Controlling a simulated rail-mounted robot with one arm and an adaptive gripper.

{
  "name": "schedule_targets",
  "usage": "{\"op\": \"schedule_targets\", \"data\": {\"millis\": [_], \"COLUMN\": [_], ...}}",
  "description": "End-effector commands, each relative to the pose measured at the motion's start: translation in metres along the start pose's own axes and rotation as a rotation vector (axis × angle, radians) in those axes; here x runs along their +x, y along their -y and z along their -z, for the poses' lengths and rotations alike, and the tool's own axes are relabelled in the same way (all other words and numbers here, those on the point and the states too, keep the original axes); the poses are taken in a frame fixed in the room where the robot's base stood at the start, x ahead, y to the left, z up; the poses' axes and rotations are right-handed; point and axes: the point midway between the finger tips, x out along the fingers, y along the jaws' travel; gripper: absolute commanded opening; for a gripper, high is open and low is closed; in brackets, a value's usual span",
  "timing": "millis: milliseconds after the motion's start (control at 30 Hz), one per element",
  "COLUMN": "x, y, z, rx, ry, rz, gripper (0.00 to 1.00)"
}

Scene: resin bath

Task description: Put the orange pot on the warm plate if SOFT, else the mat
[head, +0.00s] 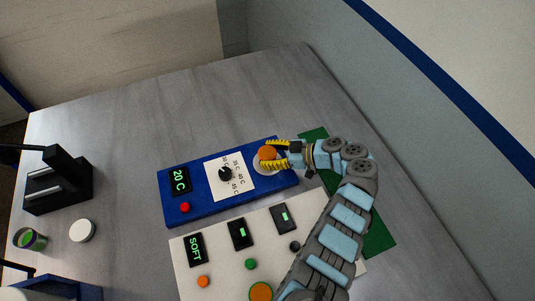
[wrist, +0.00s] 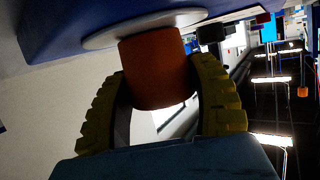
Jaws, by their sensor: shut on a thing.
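The orange pot (head: 267,152) is between the yellow fingers of my gripper (head: 273,156), which is shut on it. It also shows in the wrist view (wrist: 155,70), where the fingers (wrist: 160,105) hug its sides. The pot is at the pale round warm plate (head: 258,167) on the right end of the blue unit; in the wrist view its end meets the plate (wrist: 110,36), though I cannot tell if it bears on it. The blue unit's display (head: 180,180) reads 20 C. The display (head: 196,250) on the pale panel reads SOFT. The green mat (head: 378,238) is partly hidden under my arm.
The blue unit has a dial (head: 225,174) and a red button (head: 185,207). The pale panel (head: 220,267) carries several buttons and small screens. A black device (head: 58,185), a jar with green (head: 30,239) and a white disc (head: 82,231) stand at left. The table's back is clear.

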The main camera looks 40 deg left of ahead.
Motion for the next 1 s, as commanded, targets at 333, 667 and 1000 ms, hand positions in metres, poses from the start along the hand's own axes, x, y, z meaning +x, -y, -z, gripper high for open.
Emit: {"op": "schedule_targets", "data": {"millis": [333,667,1000], "x": [0.001,0.0,-0.039], "y": [0.0,0.0,-0.001], "z": [-0.002,0.0,-0.001], "rx": [0.0,0.0,0.0], "ry": [0.0,0.0,0.002], "rz": [0.0,0.0,-0.001], "gripper": [0.89,0.89,0.89]}}
